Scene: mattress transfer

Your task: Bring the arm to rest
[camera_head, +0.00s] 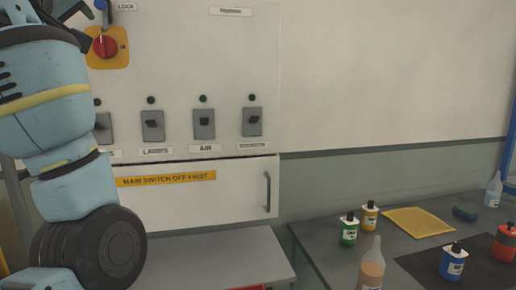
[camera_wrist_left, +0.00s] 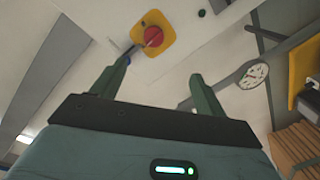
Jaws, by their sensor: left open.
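My left arm (camera_head: 70,185) rises along the left edge of the head view, in front of the switch panel. In the left wrist view my left gripper (camera_wrist_left: 160,67) has its two dark green fingers wide apart, with nothing between them. Beyond the fingers is the red rotary switch (camera_wrist_left: 153,36) on its yellow plate. The gap to it looks clear, but I cannot judge the distance. The same red switch (camera_head: 105,46) shows at the upper left of the head view, beside my arm. My right gripper is in neither view.
The panel (camera_head: 235,50) has several grey toggle switches and a handled door (camera_head: 220,190) below. A grey ledge (camera_head: 210,255) lies under it. At the right, a dark table (camera_head: 330,250) holds several bottles and a yellow cloth (camera_head: 417,222). A wall clock (camera_wrist_left: 253,75) shows in the wrist view.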

